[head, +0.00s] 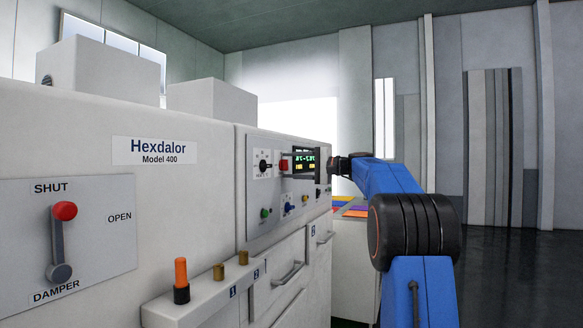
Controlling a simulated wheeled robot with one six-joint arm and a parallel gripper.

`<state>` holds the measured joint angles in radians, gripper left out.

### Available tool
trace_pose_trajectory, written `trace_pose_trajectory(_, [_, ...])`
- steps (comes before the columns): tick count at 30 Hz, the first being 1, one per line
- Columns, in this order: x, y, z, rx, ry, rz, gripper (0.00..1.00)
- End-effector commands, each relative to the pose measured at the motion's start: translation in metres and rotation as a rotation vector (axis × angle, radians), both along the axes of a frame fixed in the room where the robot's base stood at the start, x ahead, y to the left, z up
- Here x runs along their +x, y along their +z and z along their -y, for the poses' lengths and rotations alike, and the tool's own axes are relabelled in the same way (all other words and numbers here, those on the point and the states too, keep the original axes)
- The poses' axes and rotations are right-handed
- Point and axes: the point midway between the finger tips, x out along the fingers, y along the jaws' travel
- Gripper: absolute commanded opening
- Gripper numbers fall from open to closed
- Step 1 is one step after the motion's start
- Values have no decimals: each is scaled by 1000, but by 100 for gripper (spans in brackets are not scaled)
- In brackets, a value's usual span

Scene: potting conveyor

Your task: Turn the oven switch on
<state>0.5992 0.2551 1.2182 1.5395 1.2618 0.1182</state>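The oven control panel (293,210) is on the front of a white machine labelled Hexdalor Model 400. At its upper left is a black rotary knob (263,165) on a white plate with small marks I cannot read. A red part (284,165) shows just right of it, beside a lit green and yellow display (305,161). I cannot tell which control is the oven switch. My gripper (322,166) is at the panel's right end, reaching in from the right in front of the display's edge. Its fingers are small and partly hidden, and I see nothing held.
A damper lever (62,240) with a red knob points up to SHUT. An orange-handled peg (181,280) and brass pegs stand on a ledge below the panel. A drawer handle (288,274) juts out. Coloured items (352,208) lie behind my arm. The right floor is clear.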

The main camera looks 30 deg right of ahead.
Motion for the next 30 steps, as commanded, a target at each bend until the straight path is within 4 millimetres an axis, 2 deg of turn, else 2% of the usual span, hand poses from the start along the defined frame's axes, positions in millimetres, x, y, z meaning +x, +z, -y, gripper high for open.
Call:
trace_pose_trajectory(5, [-1,0,1,-1,0,1,52])
trace_pose_trajectory(10, [-14,1,11,-1,-1,1,52])
trace_pose_trajectory(30, [-115,0,90,-1,-3,1,52])
